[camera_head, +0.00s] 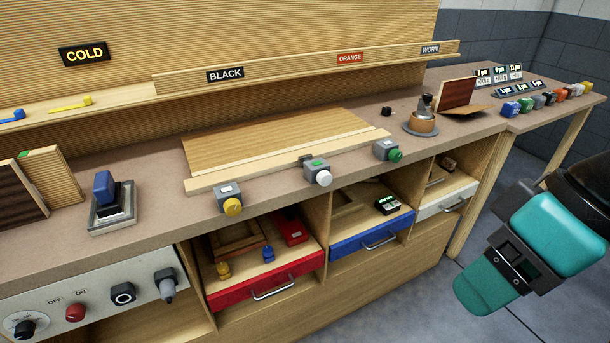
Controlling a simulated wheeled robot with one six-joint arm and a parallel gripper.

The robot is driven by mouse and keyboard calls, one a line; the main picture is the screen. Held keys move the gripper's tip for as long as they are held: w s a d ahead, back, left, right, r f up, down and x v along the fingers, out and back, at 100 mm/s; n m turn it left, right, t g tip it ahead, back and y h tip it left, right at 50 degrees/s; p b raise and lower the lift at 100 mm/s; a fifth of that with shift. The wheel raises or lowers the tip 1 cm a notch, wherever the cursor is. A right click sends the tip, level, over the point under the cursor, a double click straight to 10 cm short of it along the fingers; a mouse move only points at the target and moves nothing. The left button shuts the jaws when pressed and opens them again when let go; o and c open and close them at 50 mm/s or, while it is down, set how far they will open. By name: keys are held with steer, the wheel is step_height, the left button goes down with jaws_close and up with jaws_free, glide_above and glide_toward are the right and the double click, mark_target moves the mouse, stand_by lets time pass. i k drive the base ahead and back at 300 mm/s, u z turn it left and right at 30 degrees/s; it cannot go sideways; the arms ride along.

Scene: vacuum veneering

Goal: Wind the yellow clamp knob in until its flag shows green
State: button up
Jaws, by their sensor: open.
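The yellow clamp knob (233,207) is on the front of a grey clamp block (226,189) at the left end of a pale wooden bar (290,163). The small flag window on top of that block looks pale, not green. The bar lies along the front of a wooden panel (270,135) on the bench. My gripper (518,254), with teal fingers, is open and empty at the right. It is in front of the bench, well away from the knob.
A white-knobbed clamp (318,175) with a green flag and a green-knobbed clamp (393,154) sit along the bar. A blue-handled tool (104,187) stands at left. Red (265,287) and blue (372,243) drawers stand partly open below. The floor at lower right is clear.

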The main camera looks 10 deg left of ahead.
mark_target(233, 207)
steer(key=z, duration=2.25)
steer(key=k, duration=0.8)
steer(key=u, duration=1.55)
steer(key=i, duration=0.15)
steer(key=u, duration=0.2)
